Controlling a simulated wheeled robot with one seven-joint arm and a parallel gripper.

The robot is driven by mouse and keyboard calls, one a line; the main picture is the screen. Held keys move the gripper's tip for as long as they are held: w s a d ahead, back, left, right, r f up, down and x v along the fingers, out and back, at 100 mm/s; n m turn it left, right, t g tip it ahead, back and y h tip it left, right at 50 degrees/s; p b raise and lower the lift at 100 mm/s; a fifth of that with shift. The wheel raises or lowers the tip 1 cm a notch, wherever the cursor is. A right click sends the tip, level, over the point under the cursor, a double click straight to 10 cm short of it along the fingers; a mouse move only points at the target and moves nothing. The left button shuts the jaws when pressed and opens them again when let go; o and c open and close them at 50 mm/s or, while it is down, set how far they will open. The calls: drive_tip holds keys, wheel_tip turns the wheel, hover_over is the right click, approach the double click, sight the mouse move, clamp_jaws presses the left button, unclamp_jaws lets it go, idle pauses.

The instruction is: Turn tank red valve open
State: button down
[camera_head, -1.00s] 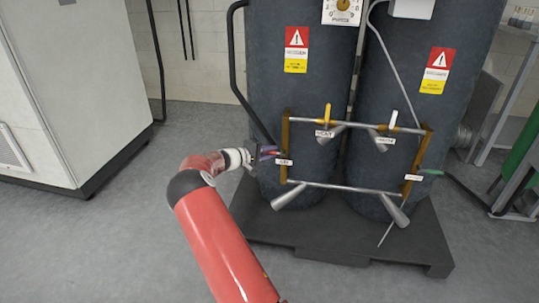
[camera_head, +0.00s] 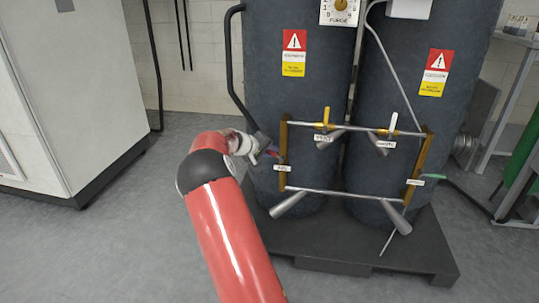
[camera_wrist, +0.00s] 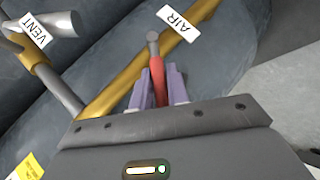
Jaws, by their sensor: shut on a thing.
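The red valve handle (camera_wrist: 157,72) is in the wrist view, a short red lever running from a grey round stem end beside the "AIR" label. My gripper (camera_wrist: 158,92) has its two purple fingers shut on the red handle, one finger on each side. In the head view my gripper (camera_head: 270,151) is at the left yellow upright of the pipe frame, in front of the left tank (camera_head: 300,95). The handle is small there and mostly hidden by the gripper.
A yellow pipe (camera_wrist: 120,92) runs close behind the fingers, and a grey "VENT" pipe (camera_wrist: 66,90) lies to its left. The right tank (camera_head: 400,75) and a dark pallet (camera_head: 350,245) are close by. A white cabinet (camera_head: 70,90) stands left, with open floor between.

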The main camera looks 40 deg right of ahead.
drive_tip(key=shift+f, duration=0.1)
idle(0.3)
drive_tip(key=c, duration=1.4)
unclamp_jaws()
drive_tip(key=shift+o, duration=0.2)
